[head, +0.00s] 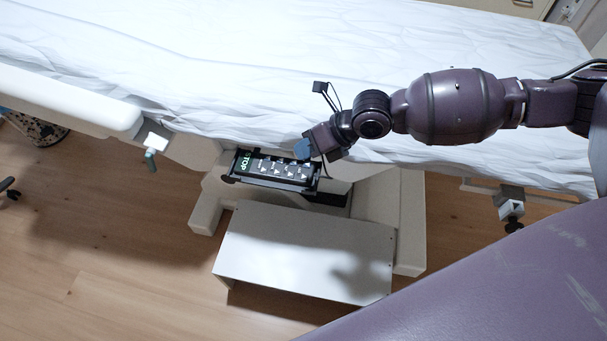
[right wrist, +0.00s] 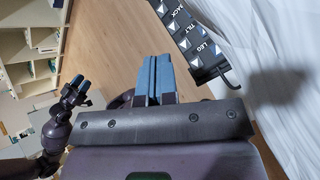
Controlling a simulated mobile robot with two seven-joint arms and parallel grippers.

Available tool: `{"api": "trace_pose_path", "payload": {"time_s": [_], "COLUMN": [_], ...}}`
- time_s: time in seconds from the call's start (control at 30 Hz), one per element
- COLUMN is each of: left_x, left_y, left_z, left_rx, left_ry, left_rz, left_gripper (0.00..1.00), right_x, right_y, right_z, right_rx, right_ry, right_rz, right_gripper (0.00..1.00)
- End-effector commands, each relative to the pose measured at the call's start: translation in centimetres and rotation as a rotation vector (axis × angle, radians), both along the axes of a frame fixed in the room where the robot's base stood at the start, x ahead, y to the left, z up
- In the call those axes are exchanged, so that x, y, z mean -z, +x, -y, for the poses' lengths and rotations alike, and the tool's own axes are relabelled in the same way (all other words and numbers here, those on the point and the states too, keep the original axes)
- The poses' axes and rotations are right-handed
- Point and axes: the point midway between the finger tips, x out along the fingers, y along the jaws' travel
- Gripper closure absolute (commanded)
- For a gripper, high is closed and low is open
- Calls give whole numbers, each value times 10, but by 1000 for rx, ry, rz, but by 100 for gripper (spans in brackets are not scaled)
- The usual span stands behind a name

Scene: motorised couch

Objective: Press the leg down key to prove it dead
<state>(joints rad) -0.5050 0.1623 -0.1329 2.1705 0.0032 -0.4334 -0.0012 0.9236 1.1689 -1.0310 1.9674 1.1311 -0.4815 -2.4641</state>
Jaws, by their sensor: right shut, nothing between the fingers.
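The black key handset (head: 272,168) sits in a holder at the couch's near side, with a green STOP label at its left end and white arrow keys along it. In the right wrist view the handset (right wrist: 187,36) shows rows marked BACK, TILT and LEG. The LEG label (right wrist: 211,48) is at the end by the cord. My right gripper (head: 302,149) is shut and empty, its blue fingertips by the handset's right end; the right wrist view shows the fingers (right wrist: 157,80) together, left of the LEG row. Contact cannot be told. My left gripper (right wrist: 72,87) shows small there.
The couch (head: 200,55) has a crumpled white sheet that hangs close beside the handset. A white step box (head: 305,250) stands below on the wooden floor (head: 100,260). A side clamp with a lever (head: 152,150) is to the left. Shelves (right wrist: 30,45) are far off.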

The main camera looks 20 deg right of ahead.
Motion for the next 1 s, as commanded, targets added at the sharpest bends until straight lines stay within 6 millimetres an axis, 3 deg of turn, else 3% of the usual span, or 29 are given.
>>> {"api": "trace_pose_path", "payload": {"time_s": [0.4, 1.0], "left_x": [12, 10], "left_y": [-1, 2], "left_z": [1, 1], "left_rx": [8, 17], "left_ry": [6, 13], "left_rz": [-17, -5], "left_gripper": [57, 57], "right_x": [50, 55], "right_y": [-1, 1], "right_z": [0, 0], "right_rx": [1, 1], "right_ry": [1, 0], "right_rz": [-8, 1], "right_gripper": [100, 100]}}
